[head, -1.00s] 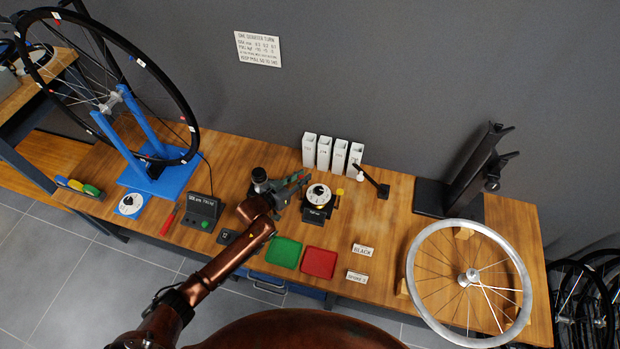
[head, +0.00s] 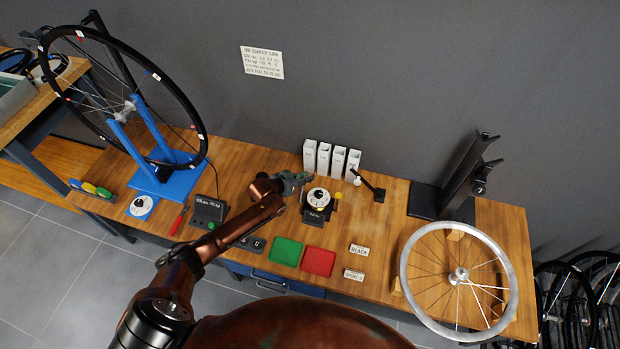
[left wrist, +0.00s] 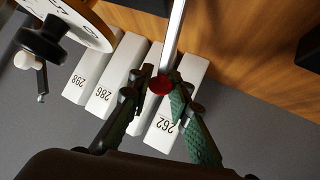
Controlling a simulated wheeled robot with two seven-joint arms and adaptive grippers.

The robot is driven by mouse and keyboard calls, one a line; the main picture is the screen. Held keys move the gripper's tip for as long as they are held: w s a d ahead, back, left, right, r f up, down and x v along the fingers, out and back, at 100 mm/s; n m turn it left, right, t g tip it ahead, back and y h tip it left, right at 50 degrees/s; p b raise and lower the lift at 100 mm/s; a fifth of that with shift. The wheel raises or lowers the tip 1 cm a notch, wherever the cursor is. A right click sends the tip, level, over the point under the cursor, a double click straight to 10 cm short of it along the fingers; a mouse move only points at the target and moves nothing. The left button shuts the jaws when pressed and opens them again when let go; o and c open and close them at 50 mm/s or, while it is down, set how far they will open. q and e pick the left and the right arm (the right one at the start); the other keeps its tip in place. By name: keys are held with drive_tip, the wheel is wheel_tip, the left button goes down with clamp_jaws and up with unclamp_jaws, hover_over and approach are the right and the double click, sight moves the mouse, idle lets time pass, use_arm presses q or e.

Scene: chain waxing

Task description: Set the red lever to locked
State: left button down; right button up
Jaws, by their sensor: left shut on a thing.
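The red lever shows in the left wrist view as a silver rod with a round red end (left wrist: 160,85). My left gripper (left wrist: 157,88) has its two green-padded fingers on either side of the red end and is shut on it. In the head view my left gripper (head: 302,179) is just left of the small device with a white dial (head: 319,196), in front of the white boxes. I cannot make out the lever there, nor any locked marking. My right gripper is in neither view.
White numbered boxes (head: 324,158) stand behind the device. A black stand with a small arm (head: 378,192) is to its right. Green (head: 287,251) and red (head: 318,261) trays lie in front. A wheel stand (head: 165,185) is at left, a silver wheel (head: 405,290) at right.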

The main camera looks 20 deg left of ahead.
use_arm(q)
drive_tip(key=shift+w+a+f, duration=0.1)
drive_tip(key=shift+a+f, duration=0.15)
drive_tip(key=shift+f, duration=0.1)
drive_tip(key=c, duration=1.8)
unclamp_jaws()
drive_tip(key=shift+d+r, duration=0.1)
drive_tip(key=shift+d, duration=0.05)
drive_tip(key=v, duration=1.2)
drive_tip(key=shift+w, duration=0.1)
